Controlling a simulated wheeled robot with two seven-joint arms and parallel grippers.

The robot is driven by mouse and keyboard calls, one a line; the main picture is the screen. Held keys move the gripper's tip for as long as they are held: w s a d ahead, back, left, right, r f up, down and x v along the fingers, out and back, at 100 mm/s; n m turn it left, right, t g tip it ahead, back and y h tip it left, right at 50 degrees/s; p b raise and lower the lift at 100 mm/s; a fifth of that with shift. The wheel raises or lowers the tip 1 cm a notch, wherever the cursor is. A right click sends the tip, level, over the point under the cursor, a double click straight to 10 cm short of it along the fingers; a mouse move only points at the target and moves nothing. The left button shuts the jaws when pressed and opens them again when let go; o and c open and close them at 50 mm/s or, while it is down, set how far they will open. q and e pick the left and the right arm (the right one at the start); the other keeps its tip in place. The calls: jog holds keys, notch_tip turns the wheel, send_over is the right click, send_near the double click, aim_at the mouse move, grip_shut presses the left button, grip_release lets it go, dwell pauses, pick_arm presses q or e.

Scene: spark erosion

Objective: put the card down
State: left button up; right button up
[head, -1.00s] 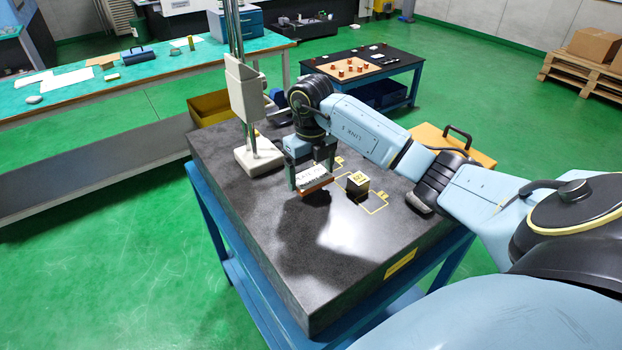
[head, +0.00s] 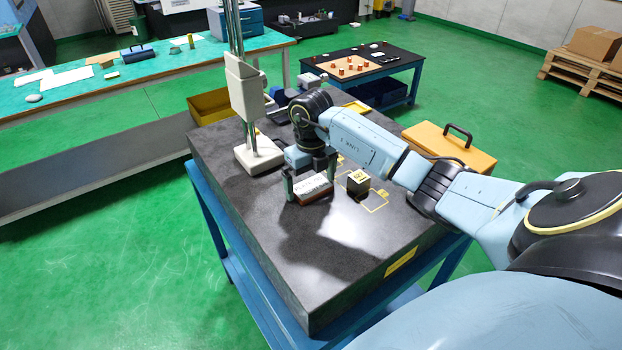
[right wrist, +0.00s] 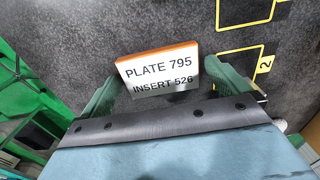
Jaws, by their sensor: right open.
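The card (head: 313,188) is a white label with an orange-brown edge. It sits on the dark stone slab (head: 300,265), beside the yellow-marked spots. In the right wrist view the card (right wrist: 158,72) reads "PLATE 795 INSERT 526". My right gripper (head: 311,180) is low over the slab with its fingers apart, one on each side of the card. In the right wrist view the green fingers of the right gripper (right wrist: 160,80) stand at the card's two ends. Whether they still touch it is hard to tell. My left gripper is out of view.
A pale stand (head: 260,155) with a tall column rises behind left. A yellow case (head: 450,148) lies at the far right. The slab's near part is bare.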

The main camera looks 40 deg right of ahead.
aim_at(311, 186)
notch_tip(311, 186, up, 12)
dwell(0.4)
